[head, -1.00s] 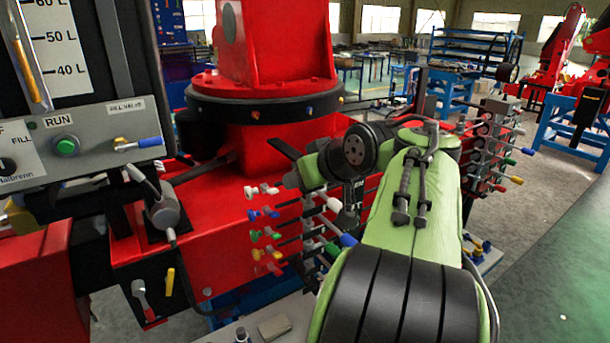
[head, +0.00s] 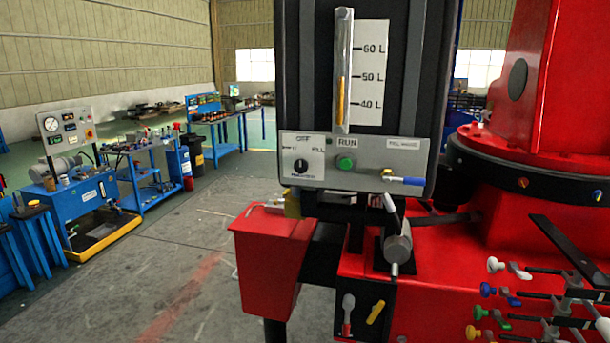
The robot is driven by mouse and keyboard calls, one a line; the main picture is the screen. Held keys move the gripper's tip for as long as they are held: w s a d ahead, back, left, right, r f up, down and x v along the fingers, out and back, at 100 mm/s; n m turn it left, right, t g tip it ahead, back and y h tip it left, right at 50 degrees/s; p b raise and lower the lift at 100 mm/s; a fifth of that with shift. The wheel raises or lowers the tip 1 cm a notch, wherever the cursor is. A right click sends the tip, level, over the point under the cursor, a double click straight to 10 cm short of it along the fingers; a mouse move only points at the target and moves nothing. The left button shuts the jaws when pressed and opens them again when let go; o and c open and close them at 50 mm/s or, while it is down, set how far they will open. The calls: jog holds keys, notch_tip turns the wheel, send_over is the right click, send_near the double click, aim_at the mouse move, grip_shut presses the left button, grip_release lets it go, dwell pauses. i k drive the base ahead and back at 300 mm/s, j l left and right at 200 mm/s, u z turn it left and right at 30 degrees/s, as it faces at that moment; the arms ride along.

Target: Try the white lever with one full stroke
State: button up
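In the head view, a white-knobbed lever (head: 495,264) is at the top of a bank of coloured levers at the lower right, on the red crane base (head: 440,285). Another white-topped handle (head: 348,302) with a red lower end is on the dark panel below the control box. A pale handle (head: 389,203) rises from a grey cylinder (head: 398,247). Which one is the task's white lever cannot be told from this frame alone. My gripper is out of view, so its hold and its distance from the levers do not show.
A control box (head: 345,212) carries a green RUN button, a FILL knob, a blue-handled valve and a level gauge (head: 343,80). Blue, green and yellow levers (head: 480,311) sit below the white one. Open floor (head: 190,270) lies left, with blue benches (head: 85,210) beyond.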

aim_at(602, 325)
jog(key=z, duration=1.5)
